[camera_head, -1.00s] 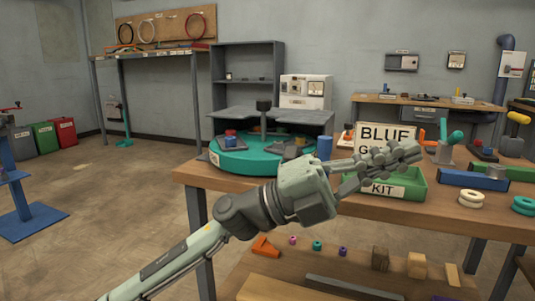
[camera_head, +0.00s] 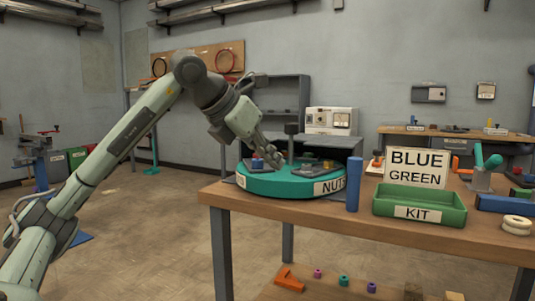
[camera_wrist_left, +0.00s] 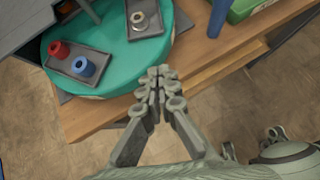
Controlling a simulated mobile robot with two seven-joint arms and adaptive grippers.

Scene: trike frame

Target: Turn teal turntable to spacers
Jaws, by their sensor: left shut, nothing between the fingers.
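The teal turntable (camera_head: 285,186) sits on the left end of the wooden workbench. A NUTS label (camera_head: 330,187) shows on its front right rim; another label (camera_head: 240,181) at its left is too small to read. In the left wrist view the turntable (camera_wrist_left: 112,75) carries a grey tray with a red and a blue ring-like piece (camera_wrist_left: 83,67), and another tray with a metallic ring (camera_wrist_left: 139,20). My left gripper (camera_head: 277,162) is shut and empty, by the near side of the turntable; contact cannot be told. In the wrist view its fingertips (camera_wrist_left: 161,75) are by the rim.
A blue cylinder (camera_head: 353,183) stands upright just right of the turntable. Beyond it are a green KIT tray (camera_head: 450,213) and a BLUE GREEN sign (camera_head: 416,168). A dark post (camera_head: 291,138) rises above the turntable. Small pieces lie on the lower shelf.

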